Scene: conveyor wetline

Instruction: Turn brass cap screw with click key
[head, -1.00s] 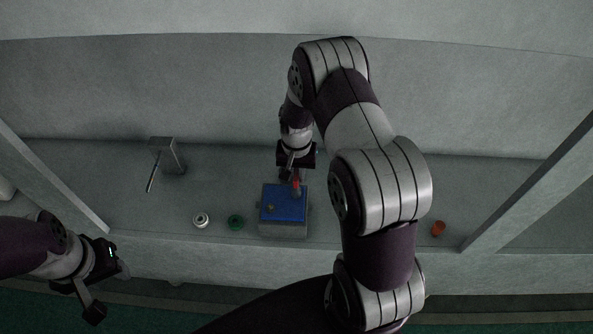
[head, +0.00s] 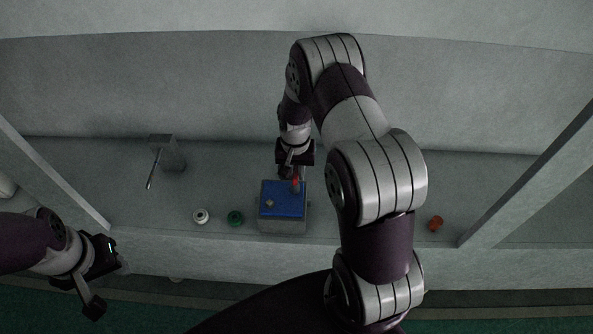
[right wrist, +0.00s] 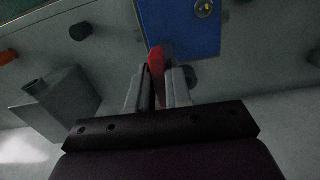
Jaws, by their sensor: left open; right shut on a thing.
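A blue plate (head: 283,212) tops a grey block (head: 282,227) on the shelf. A small brass-coloured screw head (head: 269,203) sits on its left part; it also shows at the top of the right wrist view (right wrist: 204,8). My right gripper (head: 294,168) is shut on a red-handled tool (head: 296,182), likely the click key, at the plate's far right. In the right wrist view the red tool (right wrist: 156,62) stands between the fingers, apart from that screw. Its lower tip is hidden. My left gripper (head: 108,286) is open and empty at the lower left, in front of the shelf.
A white ring (head: 201,216) and a green ring (head: 235,218) lie left of the block. A grey stand with a rod (head: 172,155) stands further left. An orange piece (head: 436,223) lies right. The right wrist view shows another grey block (right wrist: 58,100) and a dark knob (right wrist: 80,32).

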